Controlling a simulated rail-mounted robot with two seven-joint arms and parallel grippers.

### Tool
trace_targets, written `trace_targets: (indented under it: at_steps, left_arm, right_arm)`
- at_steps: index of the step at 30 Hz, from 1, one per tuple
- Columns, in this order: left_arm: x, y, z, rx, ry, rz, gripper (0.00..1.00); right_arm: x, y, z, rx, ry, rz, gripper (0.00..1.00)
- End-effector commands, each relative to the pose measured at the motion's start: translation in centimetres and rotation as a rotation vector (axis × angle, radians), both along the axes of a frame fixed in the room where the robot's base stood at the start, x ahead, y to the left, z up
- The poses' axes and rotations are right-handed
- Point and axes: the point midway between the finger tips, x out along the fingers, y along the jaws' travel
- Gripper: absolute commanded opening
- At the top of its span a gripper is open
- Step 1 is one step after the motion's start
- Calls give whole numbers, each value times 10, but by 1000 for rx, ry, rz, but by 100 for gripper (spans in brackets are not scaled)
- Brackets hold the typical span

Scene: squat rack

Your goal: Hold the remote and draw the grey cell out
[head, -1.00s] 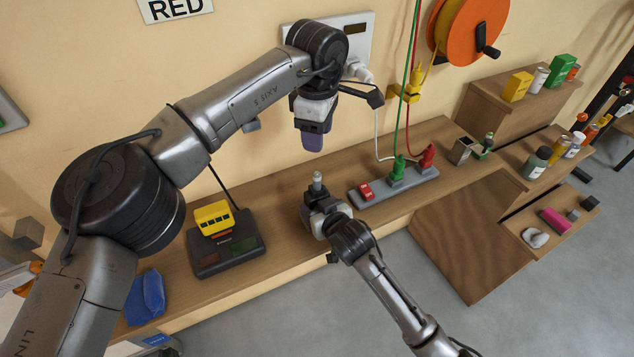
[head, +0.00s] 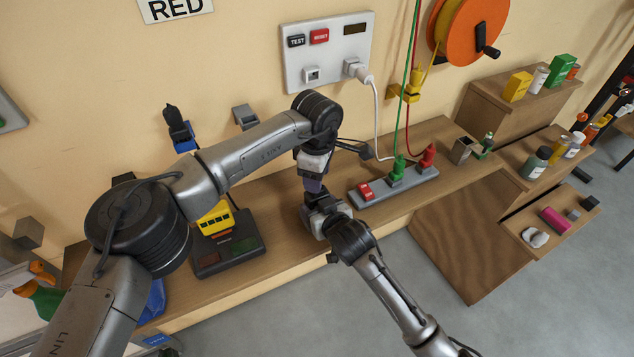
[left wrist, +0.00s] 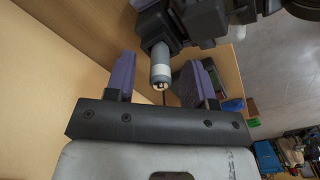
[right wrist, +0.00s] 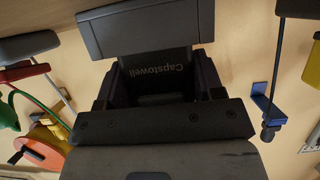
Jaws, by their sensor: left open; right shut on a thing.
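The grey cell (left wrist: 160,68) has a pale band and a metal tip. It stands out of a dark holder in the left wrist view. My left gripper (head: 313,187) is open just above my right gripper (head: 322,212). In the left wrist view its purple fingers (left wrist: 160,80) stand on either side of the cell, with gaps visible. My right gripper is shut on the remote; in the right wrist view a dark body lettered "Capstowell" (right wrist: 155,75) shows between its fingers (right wrist: 160,82). In the head view, the grippers hide the cell and most of the remote.
A dark dock (head: 230,246) with red and green pads and a yellow object (head: 214,218) stands left on the wooden shelf. A power strip (head: 394,188) with plugs lies right. A wall panel (head: 328,52) and orange reel (head: 468,30) are behind. Shelf between dock and grippers is clear.

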Motion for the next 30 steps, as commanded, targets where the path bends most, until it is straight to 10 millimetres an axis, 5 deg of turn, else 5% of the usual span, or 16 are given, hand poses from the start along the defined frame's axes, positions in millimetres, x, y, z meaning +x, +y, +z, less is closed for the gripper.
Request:
trace_targets:
  at_steps: [18, 30]
  left_arm:
    - [0, 0, -14, 0, 0, 0, 49]
    - [0, 0, -14, 0, 0, 0, 12]
  right_arm:
    - [0, 0, 0, 0, 1, 0, 18]
    - [0, 0, 0, 0, 1, 0, 18]
